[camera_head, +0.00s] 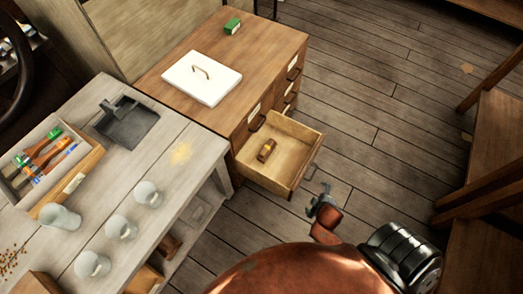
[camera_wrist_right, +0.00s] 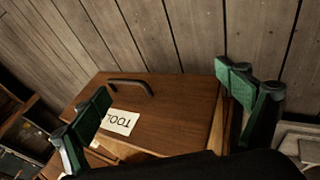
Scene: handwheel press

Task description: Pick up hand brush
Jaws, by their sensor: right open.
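A small brown block-shaped item with a yellowish band (camera_head: 266,150) lies in the open drawer (camera_head: 300,137). It may be the hand brush, but it is too small to be sure. My right gripper (camera_head: 322,197) is just beyond the drawer's front right corner, apart from the item. In the right wrist view my right gripper (camera_wrist_right: 165,98) is open and empty. Its green fingers are spread before a brown wooden front (camera_wrist_right: 165,112) with a dark handle and a TOOL label. The item is not visible in that view. My left gripper is out of view.
The grey table (camera_head: 172,175) holds a dark dustpan (camera_head: 127,121), a tool tray (camera_head: 84,176) and several jars. Bare plank floor lies right of the drawer.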

